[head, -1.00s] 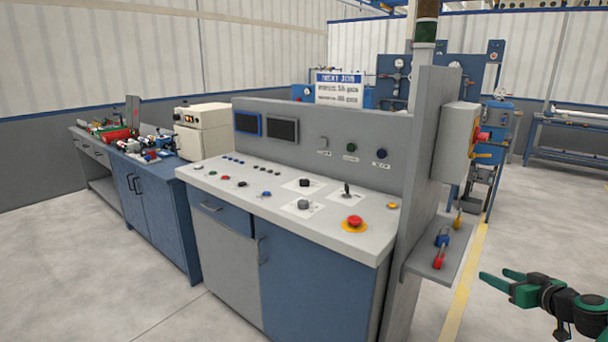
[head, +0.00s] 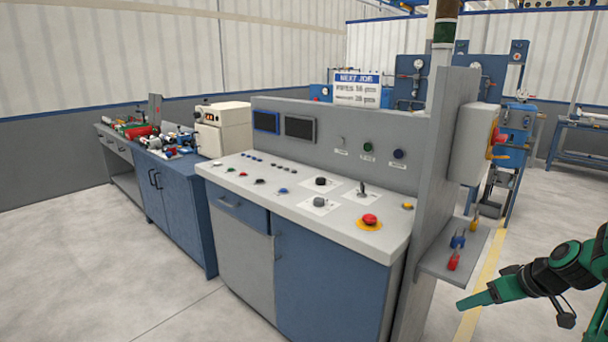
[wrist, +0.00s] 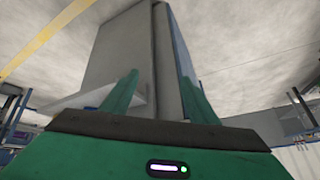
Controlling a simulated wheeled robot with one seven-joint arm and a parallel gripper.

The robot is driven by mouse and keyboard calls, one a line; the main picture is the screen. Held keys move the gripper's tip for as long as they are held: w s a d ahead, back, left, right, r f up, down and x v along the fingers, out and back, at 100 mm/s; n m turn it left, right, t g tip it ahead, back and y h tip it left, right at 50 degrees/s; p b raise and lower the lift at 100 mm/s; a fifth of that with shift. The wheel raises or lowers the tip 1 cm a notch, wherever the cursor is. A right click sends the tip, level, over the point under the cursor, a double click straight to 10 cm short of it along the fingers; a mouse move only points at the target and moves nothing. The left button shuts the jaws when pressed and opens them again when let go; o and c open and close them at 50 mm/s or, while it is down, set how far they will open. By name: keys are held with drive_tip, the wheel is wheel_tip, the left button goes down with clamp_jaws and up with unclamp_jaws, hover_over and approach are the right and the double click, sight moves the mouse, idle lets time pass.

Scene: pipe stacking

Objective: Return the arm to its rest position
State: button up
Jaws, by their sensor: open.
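My gripper (head: 478,299) is at the lower right of the head view, a green hand on a dark wrist, pointing left. It is empty and in free space, in front and to the right of the control desk's side shelf. In the wrist view my gripper (wrist: 160,100) shows two green fingers standing apart with nothing between them. Behind them is the grey end panel of the desk, which appears tilted.
The control desk (head: 300,210) with buttons and a red emergency stop (head: 370,220) fills the middle. Its side shelf (head: 440,262) holds small red and blue items close to my gripper. A blue workbench (head: 180,210) stands at left. Open floor (head: 540,230) lies at right.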

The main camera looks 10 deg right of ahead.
drive_tip(key=s+a+r+m+g+h, duration=0.1)
drive_tip(key=s+a+r+m+g, duration=0.2)
drive_tip(key=s, duration=0.7)
drive_tip(key=s+a+r+m+g+h, duration=0.1)
drive_tip(key=s+a+r+m+g, duration=0.2)
drive_tip(key=s+a+r, duration=0.4)
drive_tip(key=s+r+m, duration=0.1)
drive_tip(key=s, duration=0.3)
drive_tip(key=shift+w+r+g, duration=0.1)
drive_tip(key=shift+g, duration=0.2)
drive_tip(key=shift+w+f, duration=0.25)
drive_tip(key=shift+w, duration=0.35)
